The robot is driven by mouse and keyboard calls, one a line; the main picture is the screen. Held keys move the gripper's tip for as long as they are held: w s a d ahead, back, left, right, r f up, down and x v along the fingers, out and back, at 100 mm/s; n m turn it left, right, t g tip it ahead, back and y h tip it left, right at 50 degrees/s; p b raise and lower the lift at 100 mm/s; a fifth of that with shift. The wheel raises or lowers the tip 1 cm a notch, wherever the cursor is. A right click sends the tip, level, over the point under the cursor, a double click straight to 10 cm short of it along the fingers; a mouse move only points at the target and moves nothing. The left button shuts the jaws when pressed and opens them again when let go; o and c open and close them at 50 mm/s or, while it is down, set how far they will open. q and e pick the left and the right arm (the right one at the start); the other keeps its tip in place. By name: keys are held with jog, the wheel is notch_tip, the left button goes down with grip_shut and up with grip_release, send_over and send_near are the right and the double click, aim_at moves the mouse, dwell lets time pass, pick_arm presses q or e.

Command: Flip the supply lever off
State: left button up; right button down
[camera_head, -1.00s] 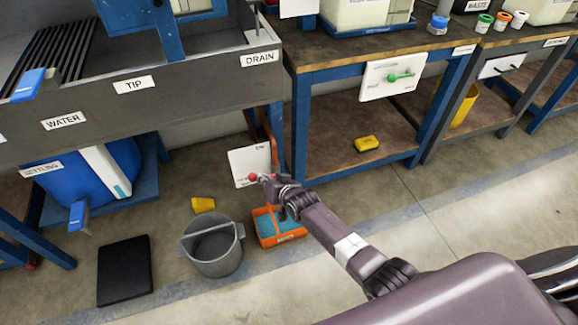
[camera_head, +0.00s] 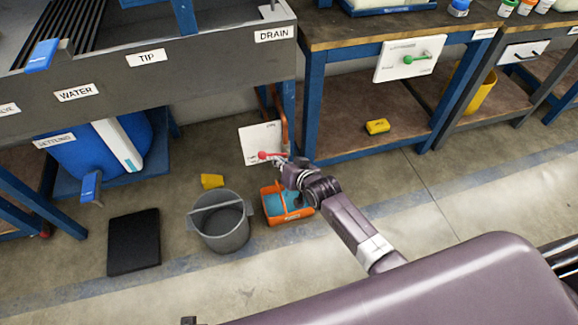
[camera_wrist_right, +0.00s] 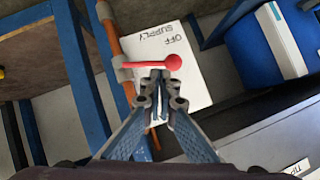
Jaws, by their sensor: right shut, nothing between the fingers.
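The supply lever (camera_head: 264,155) is a red bar with a ball end, in front of a white panel (camera_head: 256,137) low beside the drain bench. In the right wrist view the red lever (camera_wrist_right: 150,64) lies crosswise, its ball over the panel (camera_wrist_right: 185,85), which reads OFF and SUPPLY upside down. My right gripper (camera_wrist_right: 158,76) is shut and empty, its fingertips right at the lever's bar; whether they touch cannot be told. In the head view my right gripper (camera_head: 284,163) partly hides the lever's pivot end. My left gripper is not in view.
An orange pipe (camera_wrist_right: 123,60) runs behind the lever's pivot end. An orange caddy (camera_head: 272,205) and a grey bucket (camera_head: 220,232) stand on the floor below. A blue bench leg (camera_head: 308,110) is close on the right. Open floor lies to the front.

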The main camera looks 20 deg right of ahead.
jog(key=v, duration=0.6)
jog(key=shift+s, duration=0.3)
jog(key=shift+d+r, duration=0.1)
jog(key=shift+r, duration=0.05)
